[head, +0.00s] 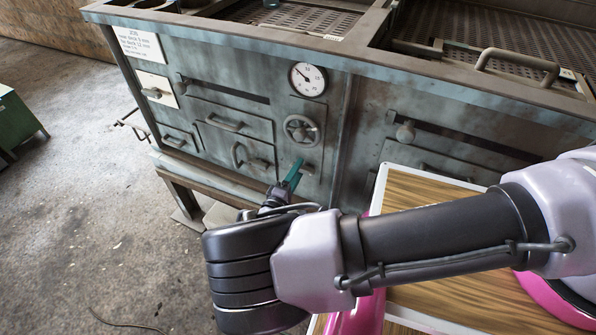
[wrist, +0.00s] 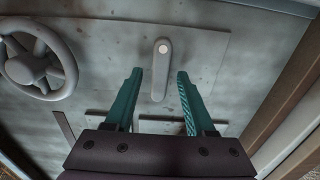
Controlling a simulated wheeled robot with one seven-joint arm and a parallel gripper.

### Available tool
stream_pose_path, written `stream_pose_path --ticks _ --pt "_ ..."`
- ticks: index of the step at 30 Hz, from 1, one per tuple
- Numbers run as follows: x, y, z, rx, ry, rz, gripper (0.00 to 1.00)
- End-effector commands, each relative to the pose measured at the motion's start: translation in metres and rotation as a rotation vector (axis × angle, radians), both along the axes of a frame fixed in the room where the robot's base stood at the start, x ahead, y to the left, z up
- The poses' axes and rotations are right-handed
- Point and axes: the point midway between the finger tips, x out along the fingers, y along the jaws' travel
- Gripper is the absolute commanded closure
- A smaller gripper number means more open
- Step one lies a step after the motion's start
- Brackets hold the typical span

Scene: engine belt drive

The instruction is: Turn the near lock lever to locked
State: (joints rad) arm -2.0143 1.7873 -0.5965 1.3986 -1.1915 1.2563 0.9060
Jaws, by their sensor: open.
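A grey lock lever (wrist: 160,68) with a rounded end and a pale round pivot at its top hangs down, nearly upright, on a metal plate in the wrist view. In the head view the lever (head: 308,169) shows small, just right of my fingertips. My gripper (wrist: 160,75) is open, with one teal finger on each side of the lever. Gaps show on both sides, and I cannot tell how far the fingertips are from the plate. In the head view my gripper (head: 291,176) reaches the front of the cabinet below the handwheel.
A grey handwheel (wrist: 38,62) is to the left in the wrist view; in the head view the handwheel (head: 301,131) is below a round gauge (head: 308,79). Drawer handles project from the cabinet front (head: 240,90). A wood-topped table (head: 440,290) lies under my arm. Floor at left is open.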

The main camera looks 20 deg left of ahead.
Motion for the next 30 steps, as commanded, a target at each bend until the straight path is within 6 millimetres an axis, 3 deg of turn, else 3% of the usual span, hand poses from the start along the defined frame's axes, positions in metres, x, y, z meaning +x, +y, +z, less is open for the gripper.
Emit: stream_pose_path --ticks 9,10,12,14,30 --pt "0.0036 -0.0004 0.0000 0.001 0.000 -0.001 0.45" --pt "0.0035 -0.0004 0.0001 0.001 0.000 -0.001 0.53" --pt "0.0034 -0.0003 0.0001 0.001 0.000 -0.001 0.79" --pt "0.0033 -0.0003 0.0001 0.001 0.000 -0.001 1.00" --pt "0.0034 -0.0005 -0.0009 -0.117 0.011 -0.002 1.00"
